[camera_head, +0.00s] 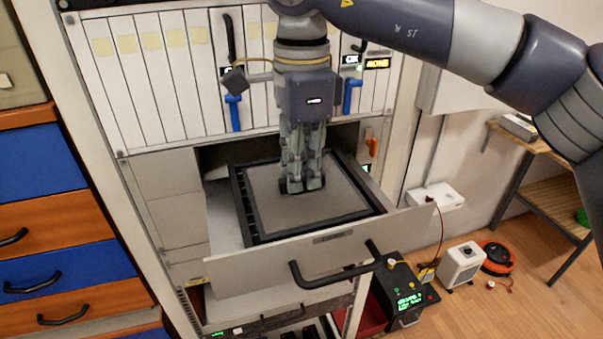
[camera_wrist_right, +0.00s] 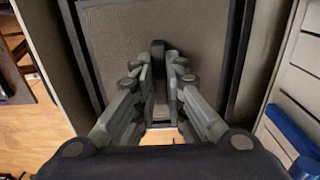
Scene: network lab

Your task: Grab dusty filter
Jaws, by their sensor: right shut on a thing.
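The dusty filter (camera_head: 335,203) is a flat grey-brown panel in a black frame. It lies in the pulled-out drawer (camera_head: 345,246) of the rack, and its panel also fills the top of the right wrist view (camera_wrist_right: 115,40). My right gripper (camera_head: 302,187) points down over the middle of the filter. Its fingers are closed on a small dark tab (camera_wrist_right: 158,47) at the filter's face. The fingers hide part of the panel behind them. My left gripper is not in view.
White upright modules (camera_head: 150,75) with blue levers stand above the drawer. A black drawer handle (camera_head: 335,275) sticks out in front. Blue and orange drawers (camera_head: 40,220) stand at left. A black device with a green display (camera_head: 408,300) and a white box (camera_head: 461,264) are on the floor at right.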

